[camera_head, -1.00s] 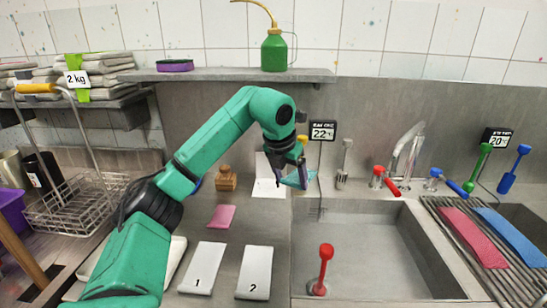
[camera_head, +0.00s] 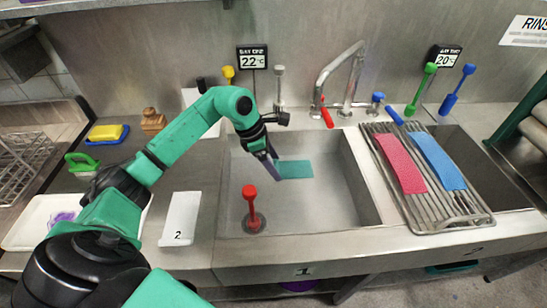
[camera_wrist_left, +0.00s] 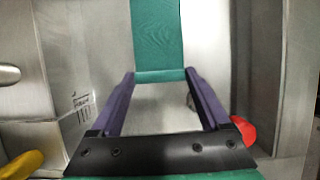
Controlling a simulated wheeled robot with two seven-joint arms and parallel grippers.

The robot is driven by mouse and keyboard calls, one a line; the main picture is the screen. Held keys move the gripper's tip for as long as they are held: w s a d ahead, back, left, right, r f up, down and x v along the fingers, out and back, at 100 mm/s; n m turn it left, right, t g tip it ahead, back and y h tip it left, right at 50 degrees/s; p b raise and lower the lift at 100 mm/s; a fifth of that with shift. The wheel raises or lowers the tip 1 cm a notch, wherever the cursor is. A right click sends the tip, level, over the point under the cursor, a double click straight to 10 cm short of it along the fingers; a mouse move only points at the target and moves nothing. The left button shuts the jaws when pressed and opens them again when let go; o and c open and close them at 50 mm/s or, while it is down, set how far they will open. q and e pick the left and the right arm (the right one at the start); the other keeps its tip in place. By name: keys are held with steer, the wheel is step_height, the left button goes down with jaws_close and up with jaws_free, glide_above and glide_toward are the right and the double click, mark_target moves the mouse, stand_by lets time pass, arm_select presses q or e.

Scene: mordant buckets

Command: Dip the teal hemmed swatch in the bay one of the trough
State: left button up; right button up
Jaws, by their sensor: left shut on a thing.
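The teal hemmed swatch (camera_head: 296,170) is held out flat by one edge over or in bay one (camera_head: 308,211), the left basin of the trough, which has a "1" on its front. I cannot tell whether the cloth touches liquid. My left gripper (camera_head: 277,170) is shut on the swatch's near edge. In the left wrist view the swatch (camera_wrist_left: 157,35) extends forward from between the fingertips (camera_wrist_left: 160,74). My right gripper is not in view.
A red-handled plug (camera_head: 252,210) stands in bay one near its left front. A tap (camera_head: 340,72) arches behind. A rack (camera_head: 452,203) with red (camera_head: 400,163) and blue (camera_head: 438,160) swatches lies to the right. A white card marked 2 (camera_head: 181,217) lies left.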

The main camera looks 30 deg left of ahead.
arm_select(q)
step_height(320, 180, down, 3)
steer(key=shift+w+r+b, duration=0.1)
steer(key=shift+b, duration=0.55)
step_height(320, 180, down, 6)
steer(key=b, duration=0.4)
steer(key=shift+f+b, duration=0.35)
steer(key=shift+f, duration=0.3)
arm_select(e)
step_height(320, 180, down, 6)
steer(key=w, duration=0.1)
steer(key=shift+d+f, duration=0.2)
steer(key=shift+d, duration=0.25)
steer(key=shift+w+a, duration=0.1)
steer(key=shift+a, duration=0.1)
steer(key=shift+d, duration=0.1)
arm_select(q)
steer(key=shift+r, duration=0.15)
step_height(320, 180, up, 10)
steer(key=p, duration=0.7)
steer(key=shift+r, duration=0.2)
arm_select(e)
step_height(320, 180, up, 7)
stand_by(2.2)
